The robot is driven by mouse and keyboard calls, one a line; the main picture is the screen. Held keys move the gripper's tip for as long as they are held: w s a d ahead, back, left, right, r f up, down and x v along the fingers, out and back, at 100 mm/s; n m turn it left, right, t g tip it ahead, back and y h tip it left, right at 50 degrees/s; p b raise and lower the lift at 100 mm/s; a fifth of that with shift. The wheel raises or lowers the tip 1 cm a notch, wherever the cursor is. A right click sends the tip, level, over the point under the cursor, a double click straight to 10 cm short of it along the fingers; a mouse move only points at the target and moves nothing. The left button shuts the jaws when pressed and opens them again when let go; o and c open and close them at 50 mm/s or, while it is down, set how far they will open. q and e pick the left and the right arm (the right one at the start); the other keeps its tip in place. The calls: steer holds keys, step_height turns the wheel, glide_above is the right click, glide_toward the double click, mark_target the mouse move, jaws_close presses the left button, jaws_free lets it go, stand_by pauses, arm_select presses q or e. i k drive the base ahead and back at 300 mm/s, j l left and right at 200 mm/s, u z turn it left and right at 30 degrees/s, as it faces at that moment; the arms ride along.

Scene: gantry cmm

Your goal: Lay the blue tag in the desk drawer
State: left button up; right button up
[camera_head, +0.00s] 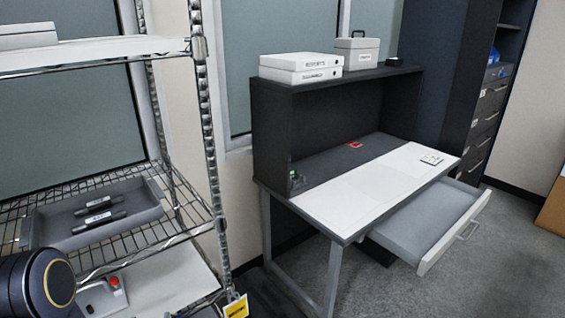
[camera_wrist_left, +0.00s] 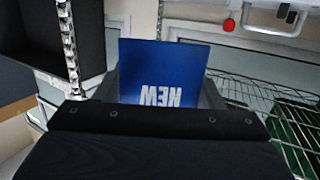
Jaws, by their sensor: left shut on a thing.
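The blue tag (camera_wrist_left: 165,68) with the white word NEW stands up in the left wrist view. My left gripper (camera_wrist_left: 158,98) is shut on it, with a dark finger at each side of its lower part. The head view shows only a dark round part of my left arm at the bottom left, and neither the tag nor the fingers. The desk drawer (camera_head: 425,228) is pulled out under the desk's right side. Its visible grey floor is bare. My right gripper is in neither view.
A wire shelf rack (camera_head: 185,215) stands at the left, holding a grey tray (camera_head: 150,212) with dark markers. The desk (camera_head: 365,190) has a dark hutch (camera_head: 270,125) with white boxes on top. Grey floor lies open before the drawer.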

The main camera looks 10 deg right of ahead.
mark_target(420, 228)
steer(key=i+l, duration=0.1)
steer(key=l, duration=0.3)
steer(key=l+z, duration=0.1)
steer(key=l, duration=0.3)
steer(key=i+l, duration=0.15)
steer(key=l, duration=0.25)
steer(key=i+l+z, duration=0.1)
steer(key=l, duration=0.25)
steer(key=i+l, duration=0.1)
steer(key=l, duration=0.3)
steer(key=i+l, duration=0.15)
steer(key=l, duration=0.25)
steer(key=i+l+z, duration=0.1)
steer(key=l, duration=0.25)
steer(key=i+l, duration=0.1)
steer(key=l, duration=0.3)
steer(key=i+l, duration=0.6)
steer(key=i+l+z, duration=0.05)
steer(key=i, duration=0.05)
